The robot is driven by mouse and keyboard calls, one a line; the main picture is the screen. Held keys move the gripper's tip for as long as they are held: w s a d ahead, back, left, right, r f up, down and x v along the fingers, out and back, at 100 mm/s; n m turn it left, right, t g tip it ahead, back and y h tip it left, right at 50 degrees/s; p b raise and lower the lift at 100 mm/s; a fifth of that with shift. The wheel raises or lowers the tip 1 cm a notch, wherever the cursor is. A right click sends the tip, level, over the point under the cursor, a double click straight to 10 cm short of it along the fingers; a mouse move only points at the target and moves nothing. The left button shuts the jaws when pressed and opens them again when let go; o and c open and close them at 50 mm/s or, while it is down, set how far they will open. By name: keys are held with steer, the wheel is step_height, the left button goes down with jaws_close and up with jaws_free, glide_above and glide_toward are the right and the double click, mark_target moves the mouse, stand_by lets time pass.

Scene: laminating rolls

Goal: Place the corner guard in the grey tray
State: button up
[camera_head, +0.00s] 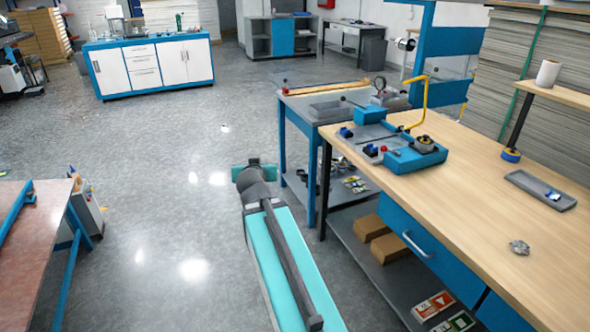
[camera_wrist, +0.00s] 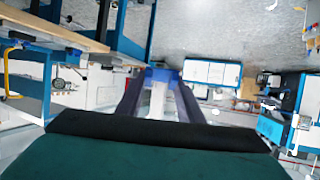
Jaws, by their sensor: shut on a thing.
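In the wrist view, the two dark fingers of my gripper (camera_wrist: 159,82) reach forward and are shut on a small blue piece (camera_wrist: 160,73) at their tips. It may be the corner guard, but its shape is too small to tell. In the head view, my arm stretches over the open floor left of the benches, and the fingers and the held piece are hidden. A shallow grey tray (camera_head: 527,183) lies on the wooden bench at the right, with a small blue-and-white item in it. My gripper is well away from this tray.
The wooden bench (camera_head: 480,205) also bears a blue fixture (camera_head: 415,158), a tape roll (camera_head: 511,155) and a crumpled grey lump (camera_head: 519,247). A lower side table (camera_head: 300,105) holds another flat grey tray (camera_head: 330,109). A reddish table (camera_head: 35,220) stands left; floor between is clear.

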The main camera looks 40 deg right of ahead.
steer(key=w+a+r+n+y, duration=0.2)
steer(key=a, duration=0.7)
steer(key=w+a+r+n+t+y, duration=0.1)
steer(key=w+a+r+n+y, duration=0.1)
steer(key=a, duration=0.8)
steer(key=w+a+r+n+t+y, duration=0.1)
steer(key=w+a+r+n+y, duration=0.2)
steer(key=a, duration=0.7)
steer(key=shift+w+y, duration=0.25)
steer(key=shift+y, duration=0.15)
steer(key=shift+s, duration=0.15)
